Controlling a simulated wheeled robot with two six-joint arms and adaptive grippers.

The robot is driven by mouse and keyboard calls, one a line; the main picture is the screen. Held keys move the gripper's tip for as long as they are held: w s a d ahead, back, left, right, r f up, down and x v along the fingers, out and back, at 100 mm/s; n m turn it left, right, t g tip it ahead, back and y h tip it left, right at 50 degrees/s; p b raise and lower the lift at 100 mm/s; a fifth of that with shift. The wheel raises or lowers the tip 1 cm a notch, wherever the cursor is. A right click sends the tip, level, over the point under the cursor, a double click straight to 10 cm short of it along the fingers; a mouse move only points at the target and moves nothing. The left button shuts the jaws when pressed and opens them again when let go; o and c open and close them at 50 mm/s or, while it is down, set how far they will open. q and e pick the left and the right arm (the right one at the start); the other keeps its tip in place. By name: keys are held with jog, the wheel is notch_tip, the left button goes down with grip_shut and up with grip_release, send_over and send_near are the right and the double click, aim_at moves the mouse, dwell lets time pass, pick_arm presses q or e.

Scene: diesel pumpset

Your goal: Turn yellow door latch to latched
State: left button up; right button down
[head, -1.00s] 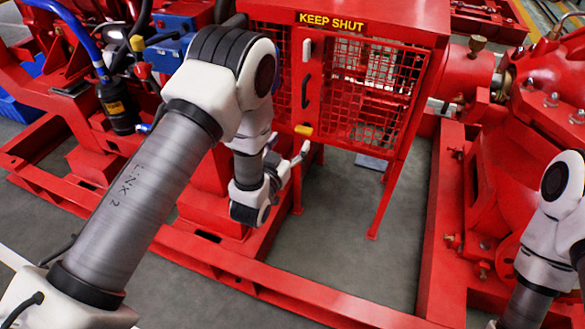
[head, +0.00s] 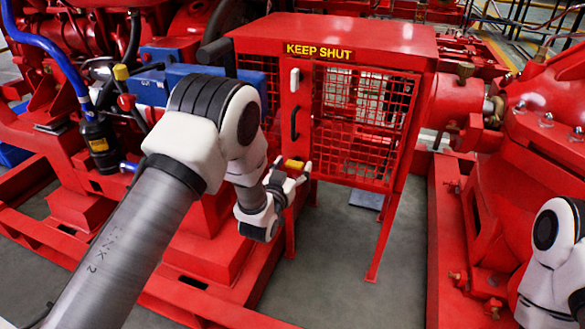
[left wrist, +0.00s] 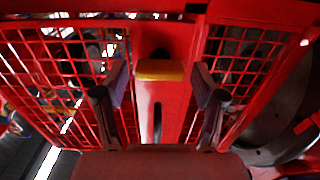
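The yellow door latch (head: 294,164) sits low on the solid red strip of the red mesh guard door, below a black handle (head: 294,122). Its bar looks roughly level. In the left wrist view the yellow latch (left wrist: 160,70) shows in the middle. My left gripper (head: 290,172) is open at the latch, with one finger on each side of it in the left wrist view (left wrist: 161,82). Gaps show between the fingers and the latch, and nothing is held. My right gripper is out of view; only part of the right arm shows at the right edge.
The red guard box carries a "KEEP SHUT" label (head: 318,51) and a white handle (head: 295,80) higher on the door strip. Red frame rails surround the box's legs. Red machinery (head: 545,110) stands right. Bare floor (head: 335,250) lies below the box.

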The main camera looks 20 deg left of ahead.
pick_arm(q)
jog(key=c, duration=0.8)
jog(key=shift+o, duration=0.2)
jog(key=shift+m, duration=0.3)
jog(key=shift+r+m+p, duration=0.1)
jog(key=shift+m+p, duration=1)
jog(key=shift+m, duration=0.1)
jog(key=m+p, duration=0.1)
jog(key=m, duration=0.1)
jog(key=shift+d+m, duration=0.1)
jog(key=shift+m, duration=0.2)
jog(key=m+p, duration=0.3)
jog(key=m, duration=0.3)
jog(key=shift+d, duration=0.1)
jog(key=m, duration=0.2)
jog(key=m+p, duration=0.1)
jog(key=m, duration=0.3)
jog(key=shift+f+p, duration=0.35)
jog(key=shift+m, duration=0.3)
